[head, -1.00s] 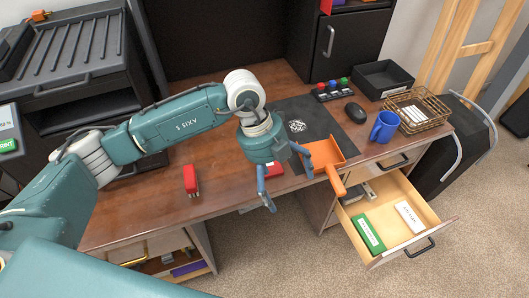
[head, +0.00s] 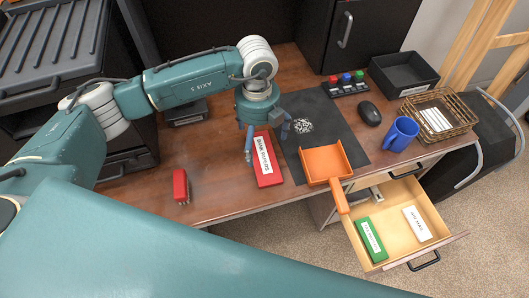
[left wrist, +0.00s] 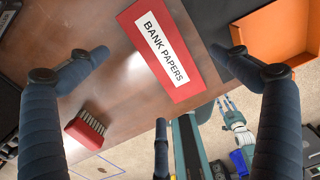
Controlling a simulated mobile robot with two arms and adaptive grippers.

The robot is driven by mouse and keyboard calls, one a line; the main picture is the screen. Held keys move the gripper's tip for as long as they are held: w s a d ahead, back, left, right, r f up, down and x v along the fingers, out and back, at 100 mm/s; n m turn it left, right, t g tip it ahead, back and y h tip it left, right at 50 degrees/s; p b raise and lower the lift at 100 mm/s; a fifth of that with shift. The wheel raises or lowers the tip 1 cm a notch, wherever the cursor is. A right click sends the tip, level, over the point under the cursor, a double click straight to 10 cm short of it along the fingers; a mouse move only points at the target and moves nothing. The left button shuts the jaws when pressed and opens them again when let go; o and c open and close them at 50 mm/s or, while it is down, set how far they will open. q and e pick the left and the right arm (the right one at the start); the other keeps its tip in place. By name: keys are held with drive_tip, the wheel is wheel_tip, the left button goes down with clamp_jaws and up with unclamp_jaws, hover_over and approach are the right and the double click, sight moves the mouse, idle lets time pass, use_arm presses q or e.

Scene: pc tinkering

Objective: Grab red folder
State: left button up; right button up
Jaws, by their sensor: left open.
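The red folder (head: 267,160), labelled "BANK PAPERS", lies flat on the wooden desk in the head view, left of the orange dustpan. It also shows in the left wrist view (left wrist: 184,92), reaching in from the top between my fingers. My left gripper (head: 266,146) is open and empty, pointing down over the folder, with one finger on each side of it. In the left wrist view its blue fingers (left wrist: 160,62) are spread wide and apart from the folder. The gripper hides part of the folder's far end in the head view.
The orange dustpan (head: 324,164) lies right of the folder, its handle over the desk edge. An open drawer (head: 400,196) juts out in front.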

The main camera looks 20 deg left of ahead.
sight(259, 157)
use_arm(q)
drive_tip(key=shift+s+f, duration=0.1)
drive_tip(key=shift+f, duration=1.05)
wheel_tip(259, 157, down, 4)
drive_tip(key=shift+s+r+p, duration=0.15)
drive_tip(key=shift+r+p, duration=0.05)
drive_tip(key=shift+p, duration=0.65)
drive_tip(key=shift+f, duration=0.45)
drive_tip(key=c, duration=1.2)
drive_tip(key=shift+c, duration=0.4)
use_arm(e)
drive_tip(key=shift+s+d+r, duration=0.15)
drive_tip(key=shift+s+r, duration=0.1)
drive_tip(key=shift+r, duration=0.2)
drive_tip(key=shift+s+d+r, duration=0.1)
drive_tip(key=shift+s+r, duration=0.1)
drive_tip(key=shift+r, duration=0.25)
use_arm(q)
drive_tip(key=shift+r, duration=0.1)
use_arm(e)
drive_tip(key=shift+w, duration=0.1)
